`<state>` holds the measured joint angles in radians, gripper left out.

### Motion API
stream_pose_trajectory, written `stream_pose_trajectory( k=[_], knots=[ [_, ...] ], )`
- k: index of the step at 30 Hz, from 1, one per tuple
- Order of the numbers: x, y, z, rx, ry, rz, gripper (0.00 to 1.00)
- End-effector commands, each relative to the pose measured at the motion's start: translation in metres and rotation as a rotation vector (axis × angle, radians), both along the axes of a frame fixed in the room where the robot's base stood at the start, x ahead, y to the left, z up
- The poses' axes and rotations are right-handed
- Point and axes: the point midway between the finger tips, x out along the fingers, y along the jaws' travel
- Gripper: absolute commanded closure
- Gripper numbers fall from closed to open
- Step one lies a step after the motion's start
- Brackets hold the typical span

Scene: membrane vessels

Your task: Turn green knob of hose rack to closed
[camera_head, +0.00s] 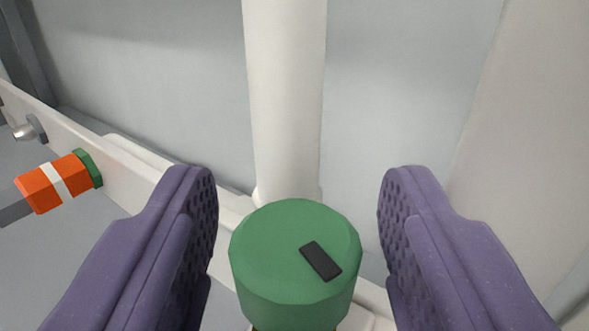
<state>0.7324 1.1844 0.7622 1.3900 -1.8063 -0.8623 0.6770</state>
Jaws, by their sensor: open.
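The green knob (275,245) is at the bottom middle of the view, a faceted round cap with a black bar mark (320,261) on its top face. The mark runs slantwise, from upper left to lower right. My gripper (297,200) is open, with one purple dimpled finger on each side of the knob. A gap shows between each finger and the knob, wider on the right. The knob's lower part and its mount are mostly hidden below the frame edge.
A white vertical pipe (287,100) stands right behind the knob. A pale rail (135,180) runs slantwise behind the left finger. An orange handle with a white band (42,188) and a metal fitting (25,131) are at the left. A pale panel (530,120) is at the right.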

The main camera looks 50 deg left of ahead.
Motion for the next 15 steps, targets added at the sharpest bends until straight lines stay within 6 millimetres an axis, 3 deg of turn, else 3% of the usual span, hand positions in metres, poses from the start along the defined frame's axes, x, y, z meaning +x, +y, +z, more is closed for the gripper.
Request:
stream_pose_trajectory(
  k=[7,13,15],
  knots=[
    [0.0009,0.0011,0.0005,0.000,0.000,0.000,0.45],
    [0.0008,0.0010,0.0005,0.000,0.000,0.000,0.91],
    [0.0008,0.0010,0.0005,0.000,0.000,0.000,0.94]
  ],
)
